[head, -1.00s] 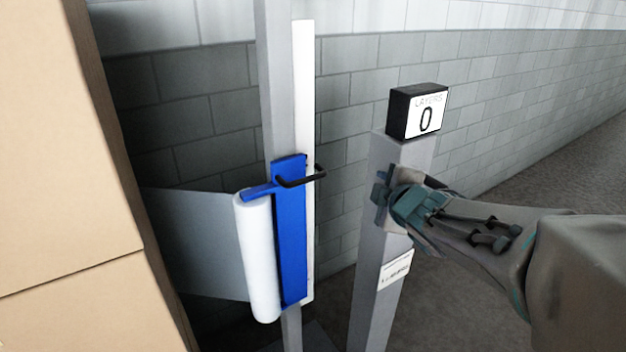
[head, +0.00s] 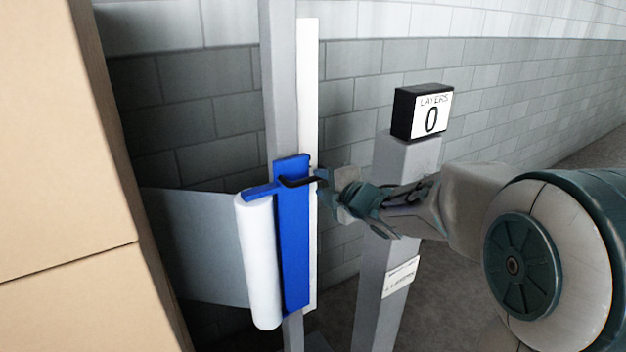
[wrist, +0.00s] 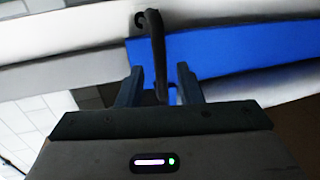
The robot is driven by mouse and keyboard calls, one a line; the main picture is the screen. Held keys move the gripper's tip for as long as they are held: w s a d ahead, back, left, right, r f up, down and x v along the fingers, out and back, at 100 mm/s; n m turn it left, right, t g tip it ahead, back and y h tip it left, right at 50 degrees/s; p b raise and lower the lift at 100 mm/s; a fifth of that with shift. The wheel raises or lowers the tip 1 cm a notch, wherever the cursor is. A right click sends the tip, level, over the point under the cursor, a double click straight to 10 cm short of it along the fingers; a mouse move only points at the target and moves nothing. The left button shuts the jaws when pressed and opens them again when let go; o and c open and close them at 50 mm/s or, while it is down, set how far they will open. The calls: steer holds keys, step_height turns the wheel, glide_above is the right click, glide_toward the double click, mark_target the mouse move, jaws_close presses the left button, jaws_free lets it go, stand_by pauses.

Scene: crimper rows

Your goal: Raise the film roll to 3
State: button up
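The film roll (head: 260,262) is a white upright cylinder on a blue carriage (head: 293,250), with a sheet of film (head: 195,240) running left from it. The carriage sits on a grey mast beside a white strip (head: 308,100). A black handle (head: 298,182) juts from the carriage's upper part. My gripper (head: 322,184) is at the handle's right end. In the wrist view my gripper (wrist: 160,85) is open, with the handle (wrist: 157,50) between its two fingers and a gap on each side. Any scale marks on the strip are too small to read.
A box display (head: 431,114) reading LAYERS 0 tops a grey post (head: 385,290) with a label, close behind my arm. Stacked cardboard boxes (head: 60,150) fill the left side. A grey block wall (head: 350,60) stands behind.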

mark_target(314, 180)
steer(key=shift+x, duration=2.45)
jaws_close()
